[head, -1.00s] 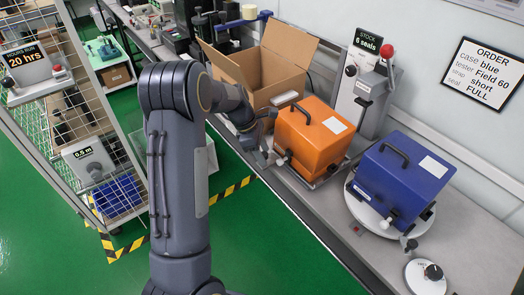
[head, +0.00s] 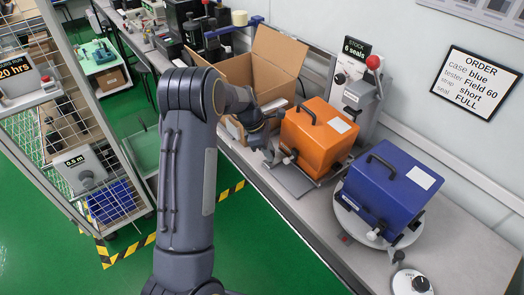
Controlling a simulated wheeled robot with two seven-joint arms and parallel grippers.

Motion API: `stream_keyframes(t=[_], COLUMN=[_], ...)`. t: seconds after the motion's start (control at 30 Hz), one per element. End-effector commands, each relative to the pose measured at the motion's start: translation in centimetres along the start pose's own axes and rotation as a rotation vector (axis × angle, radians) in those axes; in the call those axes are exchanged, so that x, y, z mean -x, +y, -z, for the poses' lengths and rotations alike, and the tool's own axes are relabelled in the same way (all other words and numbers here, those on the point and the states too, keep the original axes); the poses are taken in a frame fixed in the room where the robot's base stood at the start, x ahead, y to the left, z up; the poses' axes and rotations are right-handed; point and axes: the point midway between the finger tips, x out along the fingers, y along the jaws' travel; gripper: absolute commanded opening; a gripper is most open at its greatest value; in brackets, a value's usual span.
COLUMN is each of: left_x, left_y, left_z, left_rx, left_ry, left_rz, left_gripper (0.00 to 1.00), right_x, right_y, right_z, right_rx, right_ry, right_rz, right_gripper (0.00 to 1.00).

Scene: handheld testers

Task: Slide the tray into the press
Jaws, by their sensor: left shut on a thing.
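The orange case (head: 318,138) with a dark handle and pale label sits on a thin grey tray (head: 337,174), mostly hidden beneath it. The press (head: 362,105) is the grey upright unit with a red-knobbed lever, just behind and right of the orange case. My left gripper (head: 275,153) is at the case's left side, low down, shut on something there. The fingertips are small and partly hidden, so the exact part held is unclear, but it appears to be at the tray end. My right gripper is out of view.
A blue case (head: 393,187) stands on a round white turntable (head: 347,215) to the right. An open cardboard box (head: 283,62) is behind my left arm. A wire rack (head: 88,130) stands at left.

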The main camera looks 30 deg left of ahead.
Motion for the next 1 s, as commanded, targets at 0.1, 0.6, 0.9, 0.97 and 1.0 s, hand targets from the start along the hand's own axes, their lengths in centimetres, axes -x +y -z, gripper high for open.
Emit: stream_keyframes(t=[0.1, 0.6, 0.9, 0.97, 1.0], left_x=[-0.1, -0.2, 0.1, 0.8, 1.3], left_y=[0.5, 0.5, 0.5, 0.5, 0.5], left_z=[-0.4, -0.3, -0.3, -0.3, -0.3], left_rx=[0.000, 0.001, 0.001, 0.001, 0.001], left_ry=[0.002, 0.002, 0.002, 0.002, 0.002], left_rz=[-0.001, 0.000, 0.000, -0.001, -0.003], left_gripper=[0.00, 0.46, 0.46, 0.46, 0.46], right_x=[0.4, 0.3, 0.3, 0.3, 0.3], right_y=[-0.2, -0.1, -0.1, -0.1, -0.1], right_z=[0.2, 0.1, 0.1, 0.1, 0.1], right_rx=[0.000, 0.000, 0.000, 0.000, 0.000], right_ry=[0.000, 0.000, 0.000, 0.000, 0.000], right_rz=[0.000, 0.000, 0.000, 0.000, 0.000], right_gripper=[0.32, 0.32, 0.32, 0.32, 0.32])
